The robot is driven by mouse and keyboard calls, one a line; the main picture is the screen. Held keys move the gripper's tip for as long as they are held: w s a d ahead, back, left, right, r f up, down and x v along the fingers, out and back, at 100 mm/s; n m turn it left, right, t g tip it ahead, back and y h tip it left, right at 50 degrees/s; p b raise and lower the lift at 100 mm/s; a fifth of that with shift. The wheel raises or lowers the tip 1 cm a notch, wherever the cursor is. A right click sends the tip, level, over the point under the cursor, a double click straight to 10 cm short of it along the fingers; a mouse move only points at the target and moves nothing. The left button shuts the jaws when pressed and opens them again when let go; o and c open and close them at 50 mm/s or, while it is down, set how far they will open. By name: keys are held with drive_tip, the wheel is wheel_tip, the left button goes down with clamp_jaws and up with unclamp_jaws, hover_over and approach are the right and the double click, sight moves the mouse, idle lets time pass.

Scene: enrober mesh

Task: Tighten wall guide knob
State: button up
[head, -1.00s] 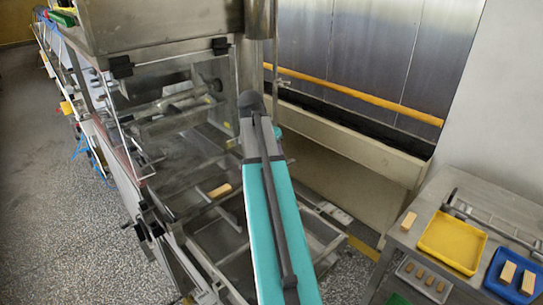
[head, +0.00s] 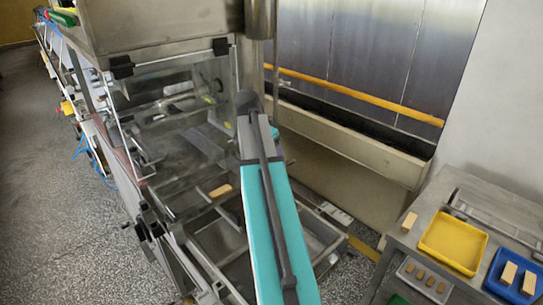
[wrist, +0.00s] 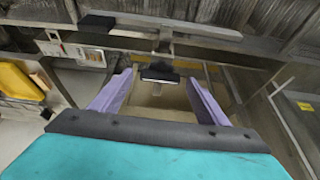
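My gripper (wrist: 160,94) shows in the wrist view as two pale purple fingers, spread wide apart with nothing held. A dark knob-like part (wrist: 160,73) on a metal stem shows in the gap between the fingers, apart from both. I cannot tell for sure whether it is the wall guide knob. In the head view my teal and grey arm reaches into the enrober frame, and its gripper is hidden. Black clamp-like pieces (head: 121,67) sit on the enrober's upper edge, above a clear panel (head: 175,110).
A tan block (head: 220,190) lies on the enrober's lower frame, above an open metal pan (head: 222,240). A side table at right bears a yellow tray (head: 452,243) and a blue tray (head: 512,275) with tan blocks. Clear speckled floor (head: 60,220) lies at left.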

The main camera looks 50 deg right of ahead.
idle(0.3)
drive_tip(key=b+v, duration=0.3)
drive_tip(key=v, duration=1)
drive_tip(key=shift+r, duration=0.4)
drive_tip(key=shift+a, duration=0.1)
idle(0.3)
